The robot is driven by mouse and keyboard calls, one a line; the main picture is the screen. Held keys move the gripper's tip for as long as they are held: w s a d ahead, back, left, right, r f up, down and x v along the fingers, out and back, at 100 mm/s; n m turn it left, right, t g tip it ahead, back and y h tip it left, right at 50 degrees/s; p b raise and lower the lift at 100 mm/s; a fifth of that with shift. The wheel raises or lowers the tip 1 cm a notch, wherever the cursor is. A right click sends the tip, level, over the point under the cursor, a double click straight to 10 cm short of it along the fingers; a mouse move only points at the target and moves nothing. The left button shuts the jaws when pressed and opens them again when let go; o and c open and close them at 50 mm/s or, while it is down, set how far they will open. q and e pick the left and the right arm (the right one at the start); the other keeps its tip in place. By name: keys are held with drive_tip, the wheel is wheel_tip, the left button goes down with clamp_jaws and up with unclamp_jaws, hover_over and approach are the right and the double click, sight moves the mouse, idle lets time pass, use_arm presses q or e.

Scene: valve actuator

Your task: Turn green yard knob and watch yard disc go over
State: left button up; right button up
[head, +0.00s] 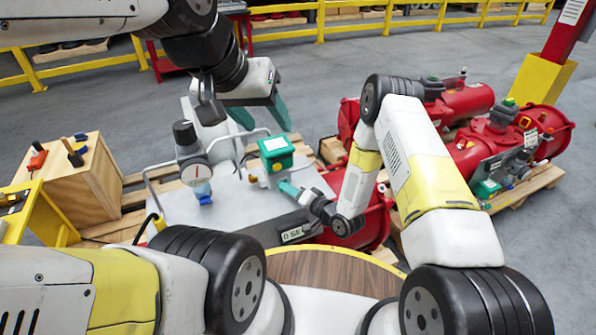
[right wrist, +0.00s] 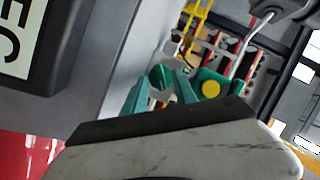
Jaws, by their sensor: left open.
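A green box-shaped housing (head: 277,155) with a pale top marking stands on the grey block in the head view. The right wrist view shows a green housing with a round yellow face (right wrist: 210,89). A dark green knob (right wrist: 161,77) lies between the fingertips of my right gripper (right wrist: 162,86); whether they touch it is unclear. In the head view my right gripper (head: 288,188) is low, just below the green housing. My left gripper (head: 262,118) is open and empty, above and behind the housing. I cannot make out which part is the yard disc.
A round gauge (head: 194,174) on a blue fitting stands left of the housing, near bent metal rails. Red actuator bodies (head: 500,145) lie on pallets at right. Open floor lies behind, before a yellow railing (head: 320,22).

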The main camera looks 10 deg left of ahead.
drive_tip(key=shift+a, duration=0.1)
clamp_jaws()
